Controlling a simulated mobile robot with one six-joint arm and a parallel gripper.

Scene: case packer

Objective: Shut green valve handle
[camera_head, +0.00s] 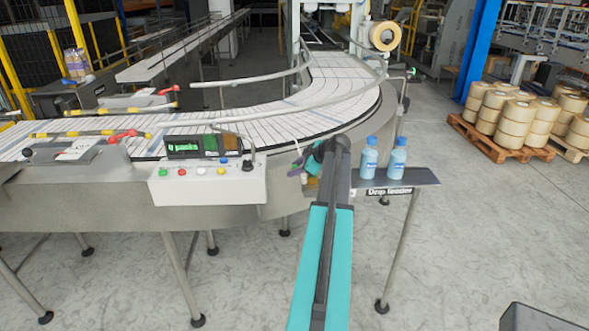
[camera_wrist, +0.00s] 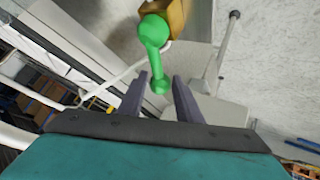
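The green valve handle (camera_wrist: 153,34) shows at the top middle of the wrist view, joined to a brass-coloured valve body (camera_wrist: 175,14). It has a wide rounded part and a narrower arm that ends in a small knob. My gripper (camera_wrist: 160,80) is open, with one dark finger on each side of the handle's knob end. A gap shows on both sides, and I cannot tell the depth between knob and fingers. In the head view my gripper (camera_head: 301,165) is at the conveyor's near edge, partly hidden by my arm. I cannot make out this handle there.
Two blue bottles (camera_head: 369,158) stand on the drip feeder shelf (camera_head: 421,177) just right of my arm. A control box (camera_head: 208,184) with buttons is to the left. The curved conveyor (camera_head: 335,95) lies behind. The floor at right is open, before pallets of rolls (camera_head: 515,120).

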